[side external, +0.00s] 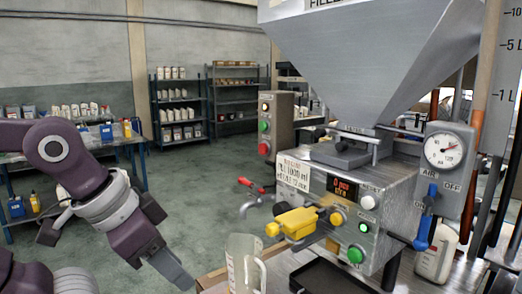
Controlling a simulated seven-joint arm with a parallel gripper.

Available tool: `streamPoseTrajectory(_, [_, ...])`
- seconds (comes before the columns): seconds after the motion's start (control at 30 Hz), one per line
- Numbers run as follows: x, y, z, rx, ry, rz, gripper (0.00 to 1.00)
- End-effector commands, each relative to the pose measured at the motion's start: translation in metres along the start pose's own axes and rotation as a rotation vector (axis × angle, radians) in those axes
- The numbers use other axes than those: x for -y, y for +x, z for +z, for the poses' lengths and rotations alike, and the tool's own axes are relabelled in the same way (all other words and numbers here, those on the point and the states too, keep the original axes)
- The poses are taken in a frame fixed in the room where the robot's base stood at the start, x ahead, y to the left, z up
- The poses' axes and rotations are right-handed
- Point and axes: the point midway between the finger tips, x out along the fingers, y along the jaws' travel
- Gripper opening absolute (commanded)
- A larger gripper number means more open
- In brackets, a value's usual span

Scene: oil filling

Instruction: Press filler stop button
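The steel filler (330,195) stands at right of centre in the side external view. Its front has a red-lit display, a white knob or button (368,202), a lit green lamp (364,228) and a green button (356,254). Labels are too small to read, so I cannot tell which is the stop button. My gripper (178,274) is at lower left, pointing down, apart from the filler. Its finger opening is not clear.
A large hopper (375,50) sits overhead. A gauge box (448,160) and blue lever (422,235) stand at right. Benches and shelves stand behind; floor between is clear.

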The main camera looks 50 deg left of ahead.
Motion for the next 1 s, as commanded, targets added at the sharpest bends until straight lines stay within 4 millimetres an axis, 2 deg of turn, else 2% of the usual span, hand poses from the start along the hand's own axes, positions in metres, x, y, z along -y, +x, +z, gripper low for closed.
streamPoseTrajectory(0.03, [0.001, -0.001, -0.004, -0.002, -0.013, 0.0, 0.21])
streamPoseTrajectory(0.07, [0.002, -0.003, -0.01, -0.004, -0.032, -0.001, 0.15])
streamPoseTrajectory(0.13, [0.01, -0.011, -0.035, -0.011, -0.127, -0.006, 0.01])
streamPoseTrajectory(0.17, [0.015, -0.016, -0.052, -0.017, -0.188, -0.011, 0.0])
streamPoseTrajectory(0.27, [0.047, -0.03, -0.119, -0.043, -0.467, -0.048, 0.0])
streamPoseTrajectory(0.3, [0.064, -0.034, -0.146, -0.058, -0.588, -0.071, 0.0])
streamPoseTrajectory(0.4, [0.108, -0.04, -0.205, -0.111, -0.868, -0.141, 0.0])
streamPoseTrajectory(0.5, [0.146, -0.043, -0.247, -0.175, -1.093, -0.211, 0.0])
streamPoseTrajectory(0.6, [0.172, -0.043, -0.274, -0.233, -1.243, -0.263, 0.0])
streamPoseTrajectory(0.7, [0.186, -0.045, -0.286, -0.27, -1.321, -0.291, 0.0])
streamPoseTrajectory(1.0, [0.189, -0.046, -0.29, -0.283, -1.346, -0.297, 0.0])
